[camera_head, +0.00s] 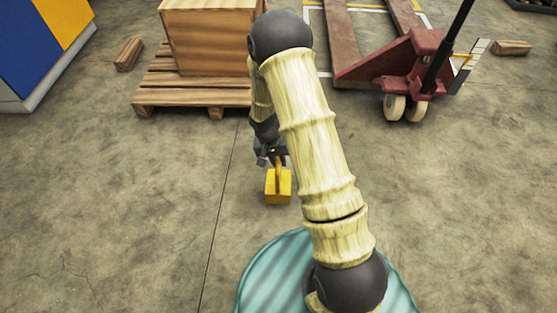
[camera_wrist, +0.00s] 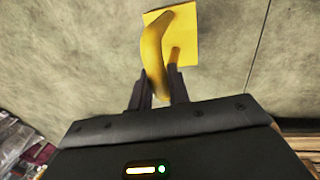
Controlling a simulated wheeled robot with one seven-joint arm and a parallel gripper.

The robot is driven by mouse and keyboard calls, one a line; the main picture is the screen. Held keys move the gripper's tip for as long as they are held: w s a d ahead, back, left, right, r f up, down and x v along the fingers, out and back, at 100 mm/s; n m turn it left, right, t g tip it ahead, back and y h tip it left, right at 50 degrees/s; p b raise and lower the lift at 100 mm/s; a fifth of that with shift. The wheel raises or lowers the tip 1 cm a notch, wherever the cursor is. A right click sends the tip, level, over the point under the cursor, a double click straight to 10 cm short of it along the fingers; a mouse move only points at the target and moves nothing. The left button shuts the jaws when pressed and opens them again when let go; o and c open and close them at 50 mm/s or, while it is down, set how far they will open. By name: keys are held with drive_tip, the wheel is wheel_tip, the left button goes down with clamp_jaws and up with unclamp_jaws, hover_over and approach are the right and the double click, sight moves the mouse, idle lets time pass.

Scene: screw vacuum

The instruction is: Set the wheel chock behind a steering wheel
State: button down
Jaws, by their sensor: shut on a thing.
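The yellow wheel chock (camera_head: 278,189) is in front of me in the head view, left of my arm. My gripper (camera_head: 277,160) is above it and shut on its upright handle. In the wrist view the chock (camera_wrist: 187,47) is at the top, and my gripper's fingers (camera_wrist: 160,90) are on either side of the curved handle. I cannot tell whether the chock touches the floor. The red pallet jack (camera_head: 412,60) stands at the upper right with its pale steering wheels (camera_head: 395,108) showing, well apart from the chock.
A wooden crate (camera_head: 208,38) sits on a wooden pallet (camera_head: 165,95) at the back. Wood blocks lie at far left (camera_head: 129,53) and far right (camera_head: 511,47). A blue and yellow cabinet (camera_head: 40,50) is at upper left. Floor between chock and jack is clear.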

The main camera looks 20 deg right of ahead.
drive_tip(key=shift+r, duration=0.15)
wheel_tip(320, 180, up, 21)
drive_tip(key=w+n+p, duration=0.2)
drive_tip(key=n+p, duration=0.1)
drive_tip(key=p, duration=1.2)
drive_tip(key=shift+w+n+t, duration=0.25)
drive_tip(key=shift+n+t, duration=0.05)
drive_tip(key=shift+t, duration=0.1)
